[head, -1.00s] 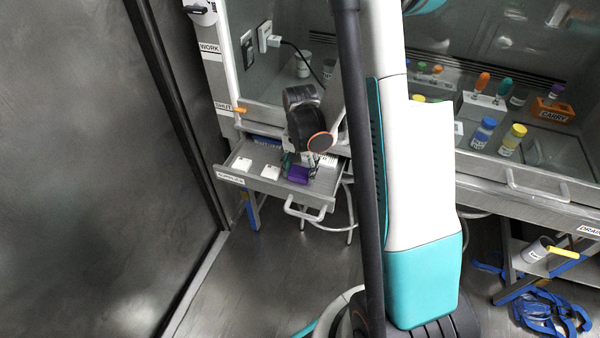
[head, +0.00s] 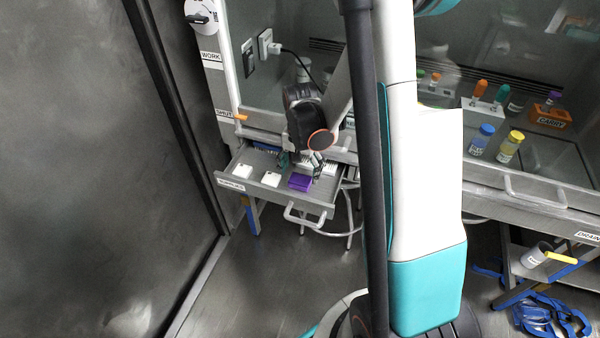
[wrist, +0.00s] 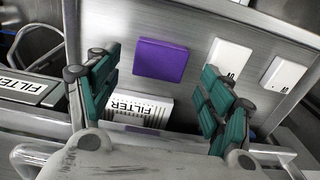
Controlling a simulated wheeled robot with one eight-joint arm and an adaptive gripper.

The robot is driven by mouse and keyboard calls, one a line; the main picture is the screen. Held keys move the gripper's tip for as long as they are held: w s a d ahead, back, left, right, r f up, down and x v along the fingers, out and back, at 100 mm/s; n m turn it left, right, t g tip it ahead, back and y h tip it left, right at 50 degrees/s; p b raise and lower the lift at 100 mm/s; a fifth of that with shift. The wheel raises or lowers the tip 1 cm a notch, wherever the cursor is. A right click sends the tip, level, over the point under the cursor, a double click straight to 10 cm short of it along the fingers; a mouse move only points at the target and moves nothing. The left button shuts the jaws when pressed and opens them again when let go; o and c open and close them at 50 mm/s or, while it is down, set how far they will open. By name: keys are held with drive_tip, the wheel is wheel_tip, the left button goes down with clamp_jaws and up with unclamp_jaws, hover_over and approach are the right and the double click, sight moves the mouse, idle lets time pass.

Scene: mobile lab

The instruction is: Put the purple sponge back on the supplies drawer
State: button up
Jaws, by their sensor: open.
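The purple sponge (head: 300,182) lies flat in the open supplies drawer (head: 317,207), near its front right. It also shows in the wrist view (wrist: 162,60), beyond my fingertips and apart from them, on the bare metal drawer floor. My gripper (head: 301,158) is above the drawer, just behind the sponge in the head view. In the wrist view its two teal-padded fingers (wrist: 160,85) are spread wide with nothing held between them. A white box marked FILTER (wrist: 140,108) shows between the fingers, nearer the wrist than the sponge.
Two small white items (head: 242,168) (head: 271,179) lie in the drawer, left of the sponge. The drawer's front handle (head: 303,216) sticks out. A glass-fronted cabinet stands behind, holding capped bottles (head: 483,138) and an orange CARRY rack (head: 551,115). A dark wall panel is at left.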

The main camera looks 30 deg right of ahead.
sight(300, 179)
wheel_tip(300, 179, up, 9)
drive_tip(key=p, duration=0.2)
drive_tip(key=shift+f+p, duration=0.2)
drive_tip(key=shift+p, duration=0.15)
drive_tip(key=shift+c, duration=0.4)
idle(0.5)
